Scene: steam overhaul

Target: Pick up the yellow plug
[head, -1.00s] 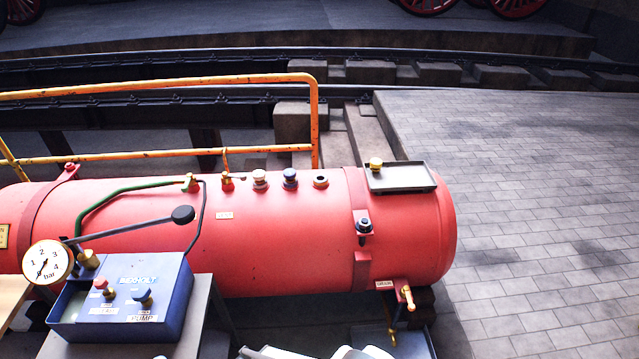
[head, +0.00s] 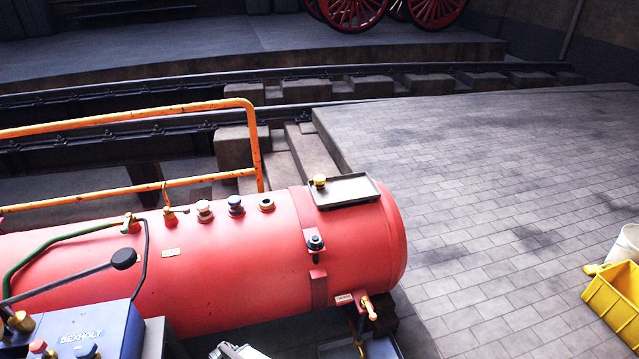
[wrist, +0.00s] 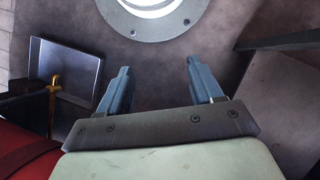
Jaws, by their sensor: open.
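The yellow plug (head: 319,181) stands in a shallow grey tray (head: 345,190) on top of the red boiler's right end. The yellow plug is not in the wrist view. In the head view only a pale part of my arm shows at the bottom edge; the fingers cannot be made out there.
An orange railing (head: 130,187) stands behind the boiler (head: 230,265). A blue pump box (head: 90,330) with a long lever is at lower left. A brass tap (head: 369,306) sticks out low at right. A yellow crate (head: 615,300) and white bucket (head: 627,243) stand on open paving.

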